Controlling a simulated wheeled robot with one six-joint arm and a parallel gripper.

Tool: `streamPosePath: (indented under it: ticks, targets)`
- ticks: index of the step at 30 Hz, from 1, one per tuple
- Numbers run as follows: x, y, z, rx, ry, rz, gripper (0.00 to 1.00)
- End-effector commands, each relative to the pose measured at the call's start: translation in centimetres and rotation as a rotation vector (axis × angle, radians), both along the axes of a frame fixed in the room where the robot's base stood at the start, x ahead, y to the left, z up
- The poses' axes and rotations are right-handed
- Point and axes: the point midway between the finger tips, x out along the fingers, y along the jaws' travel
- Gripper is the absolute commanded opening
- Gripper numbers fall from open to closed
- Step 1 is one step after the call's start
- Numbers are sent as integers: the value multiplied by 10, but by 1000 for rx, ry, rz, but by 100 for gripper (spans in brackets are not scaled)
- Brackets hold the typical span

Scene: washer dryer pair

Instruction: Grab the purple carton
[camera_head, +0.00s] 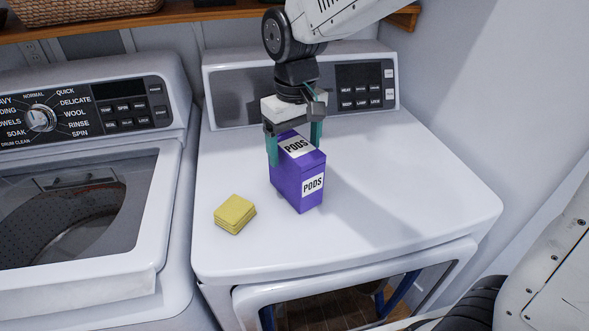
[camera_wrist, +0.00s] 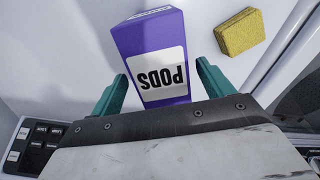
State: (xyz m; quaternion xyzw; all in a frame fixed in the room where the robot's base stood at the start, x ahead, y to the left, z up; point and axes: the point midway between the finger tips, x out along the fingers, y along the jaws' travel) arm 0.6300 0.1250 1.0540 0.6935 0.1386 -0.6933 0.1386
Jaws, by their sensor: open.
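The purple carton (camera_head: 299,181), labelled PODS, stands upright on top of the dryer (camera_head: 400,170). My gripper (camera_head: 295,145) comes down over it from above, with one teal finger on each side of its upper part. The jaws are open. In the wrist view the carton (camera_wrist: 150,50) lies between the two fingertips of my gripper (camera_wrist: 160,80), with a narrow gap showing at each side. The far side of the carton is hidden.
A stack of yellow sponges or cloths (camera_head: 235,214) lies left of the carton; it also shows in the wrist view (camera_wrist: 240,32). The washer (camera_head: 80,180) stands at the left. The dryer's control panel (camera_head: 365,85) rises behind. The dryer top is clear to the right.

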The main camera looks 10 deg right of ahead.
Motion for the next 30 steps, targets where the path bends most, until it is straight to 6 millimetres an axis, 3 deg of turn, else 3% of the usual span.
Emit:
streamPosePath:
  ticks: [8, 17, 23, 24, 30]
  targets:
    - [-4, 1, -39, -1, 3, 0, 80]
    - [-3, 1, -43, 0, 0, -1, 80]
    - [-3, 0, -43, 0, 0, -1, 24]
    - [-3, 0, -43, 0, 0, -1, 21]
    - [-3, 1, -43, 0, -1, -1, 21]
